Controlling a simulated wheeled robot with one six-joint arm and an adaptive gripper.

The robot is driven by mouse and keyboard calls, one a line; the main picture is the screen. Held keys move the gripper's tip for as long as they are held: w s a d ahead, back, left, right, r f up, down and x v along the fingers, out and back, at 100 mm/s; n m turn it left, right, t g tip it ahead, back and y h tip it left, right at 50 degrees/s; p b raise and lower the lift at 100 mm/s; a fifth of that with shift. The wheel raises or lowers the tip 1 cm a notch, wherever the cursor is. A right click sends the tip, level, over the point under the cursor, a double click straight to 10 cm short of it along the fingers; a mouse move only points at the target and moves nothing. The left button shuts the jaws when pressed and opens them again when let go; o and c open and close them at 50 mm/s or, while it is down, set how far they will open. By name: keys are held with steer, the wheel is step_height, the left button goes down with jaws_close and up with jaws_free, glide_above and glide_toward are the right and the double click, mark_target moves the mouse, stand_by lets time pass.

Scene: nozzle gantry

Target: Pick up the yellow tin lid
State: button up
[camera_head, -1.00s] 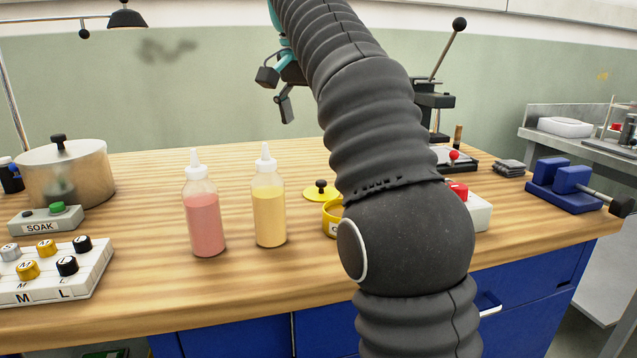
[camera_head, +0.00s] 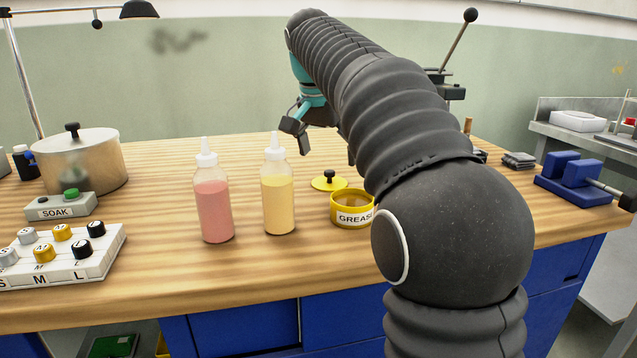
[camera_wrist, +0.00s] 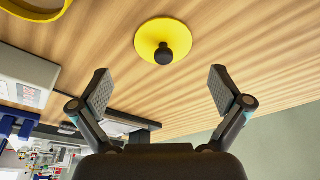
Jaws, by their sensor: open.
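The yellow tin lid (camera_head: 324,184), a flat disc with a black knob, lies on the wooden bench behind the yellow grease tin. In the wrist view the lid (camera_wrist: 150,42) lies flat, knob towards me, beyond the fingertips and roughly midway between them. My gripper (camera_wrist: 163,90) is open and empty, its two fingers spread wide and apart from the lid. In the head view my gripper (camera_head: 322,146) hangs above the bench near the lid, with one finger partly hidden by my arm. The open tin marked GREASE (camera_head: 351,212) stands just in front of the lid.
A yellow bottle (camera_head: 278,203) and a red bottle (camera_head: 213,210) stand left of the tin. A pot (camera_head: 85,165), a SOAK button box (camera_head: 58,207) and a nozzle rack (camera_head: 60,265) are further left. A blue vise (camera_head: 572,180) is at the right.

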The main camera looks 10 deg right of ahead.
mark_target(328, 172)
steer(key=shift+a+x, duration=0.15)
steer(key=shift+x, duration=0.95)
steer(key=shift+a+x, duration=0.1)
steer(key=shift+x, duration=1)
steer(key=shift+w, duration=0.1)
jaws_close()
